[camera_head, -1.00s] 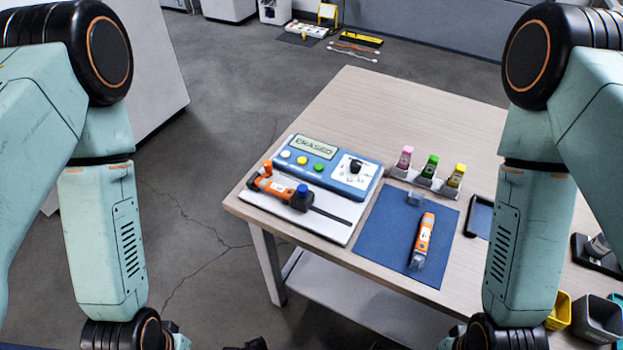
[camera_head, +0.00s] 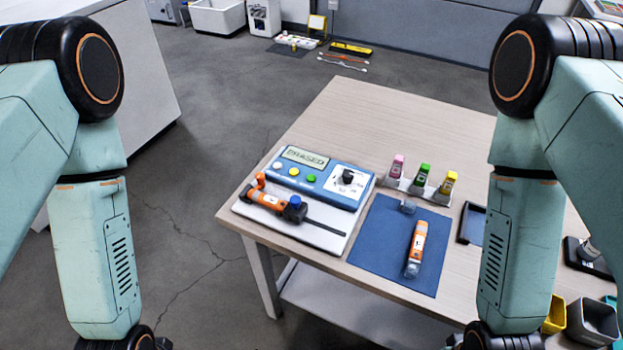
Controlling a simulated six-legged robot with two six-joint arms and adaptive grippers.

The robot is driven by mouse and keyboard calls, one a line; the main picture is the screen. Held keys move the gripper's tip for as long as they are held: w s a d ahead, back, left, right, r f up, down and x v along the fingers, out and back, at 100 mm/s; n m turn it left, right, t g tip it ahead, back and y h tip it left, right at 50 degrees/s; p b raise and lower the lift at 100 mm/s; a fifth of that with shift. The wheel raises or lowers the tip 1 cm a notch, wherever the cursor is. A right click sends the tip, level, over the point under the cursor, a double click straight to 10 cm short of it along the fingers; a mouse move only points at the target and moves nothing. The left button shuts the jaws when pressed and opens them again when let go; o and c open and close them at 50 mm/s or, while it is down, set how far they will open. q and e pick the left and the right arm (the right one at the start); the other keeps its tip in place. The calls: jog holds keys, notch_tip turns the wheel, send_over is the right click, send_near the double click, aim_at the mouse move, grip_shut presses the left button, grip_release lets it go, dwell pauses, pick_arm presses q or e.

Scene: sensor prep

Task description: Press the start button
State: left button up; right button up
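A blue and white device (camera_head: 318,182) sits on the wooden table. Its small screen (camera_head: 305,157) shows dark lettering that looks like "ERASED". Below the screen are a white button (camera_head: 277,165), a yellow button (camera_head: 294,171) and a green button (camera_head: 311,178); I cannot read which is the start button. A dark knob (camera_head: 347,176) is at its right. In front of the device, an orange and black tool (camera_head: 270,201) lies on a white board. My two arms hang down at the left and right edges, away from the device. Both grippers are below the picture.
An orange and grey sensor (camera_head: 416,246) lies on a blue mat (camera_head: 382,240). A white rack holds pink (camera_head: 397,166), green (camera_head: 422,174) and yellow (camera_head: 448,183) capped bottles. A dark tray (camera_head: 472,224) and bins (camera_head: 592,323) are at the right. The table's far part is clear.

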grip_shut()
dwell(0.4)
dwell(1.2)
